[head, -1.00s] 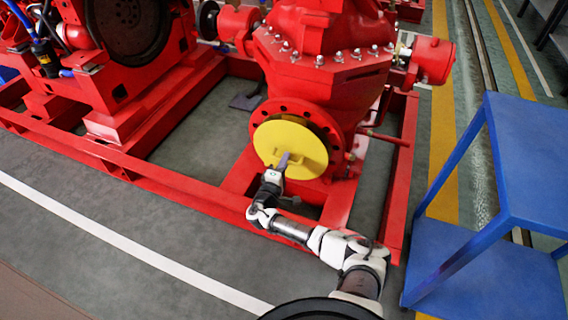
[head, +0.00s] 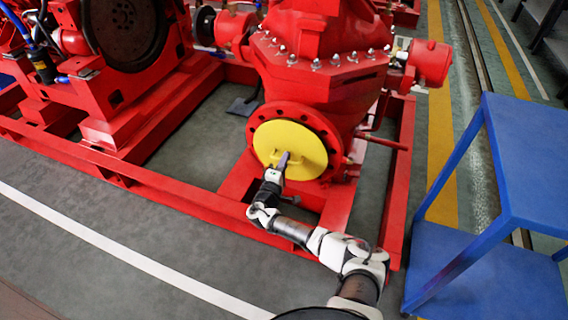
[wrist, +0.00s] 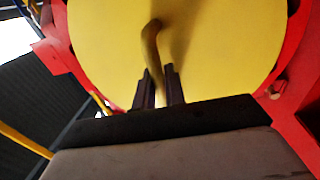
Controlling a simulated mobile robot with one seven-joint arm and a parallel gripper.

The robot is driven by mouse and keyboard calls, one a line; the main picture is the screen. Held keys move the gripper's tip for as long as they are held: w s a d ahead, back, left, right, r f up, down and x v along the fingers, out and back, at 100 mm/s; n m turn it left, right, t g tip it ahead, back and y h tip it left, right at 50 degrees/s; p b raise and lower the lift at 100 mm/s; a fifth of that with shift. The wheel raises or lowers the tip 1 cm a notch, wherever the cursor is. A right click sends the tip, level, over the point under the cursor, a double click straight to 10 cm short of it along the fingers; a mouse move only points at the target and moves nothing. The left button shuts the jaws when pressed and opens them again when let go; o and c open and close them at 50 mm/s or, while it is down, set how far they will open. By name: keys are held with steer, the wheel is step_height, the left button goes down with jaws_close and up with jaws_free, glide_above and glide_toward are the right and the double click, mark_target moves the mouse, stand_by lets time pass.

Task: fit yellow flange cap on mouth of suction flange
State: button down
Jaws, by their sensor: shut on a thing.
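The yellow flange cap (head: 298,146) is a round disc in front of the red suction flange (head: 333,171) on the pump. In the head view it covers the mouth, with the red bolt-hole ring showing around it. I cannot tell whether a gap is left behind it. My gripper (head: 283,160) is shut on the cap's handle. In the wrist view the cap (wrist: 215,35) fills most of the picture. Its bent yellow handle (wrist: 152,45) runs down between my gripper's dark fingers (wrist: 160,85). Red flange (wrist: 296,50) shows at both sides of the cap.
The red base frame (head: 150,183) runs below the flange, under my arm. A blue shelf cart (head: 530,150) stands at the right. A red pipe stub (head: 383,139) sticks out to the right of the flange. Grey floor at the front left is clear.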

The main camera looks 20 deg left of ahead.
steer(key=shift+w+b, duration=0.55)
steer(key=shift+w, duration=0.3)
steer(key=shift+d, duration=0.1)
steer(key=c, duration=1.6)
jaws_free()
steer(key=shift+r, duration=0.1)
steer(key=shift+c, duration=0.2)
steer(key=o, duration=0.7)
steer(key=shift+o, duration=0.2)
steer(key=shift+s, duration=0.1)
steer(key=s+f+p, duration=0.1)
steer(key=s+p, duration=0.2)
steer(key=s, duration=0.4)
steer(key=shift+s, duration=0.2)
steer(key=shift+f, duration=0.1)
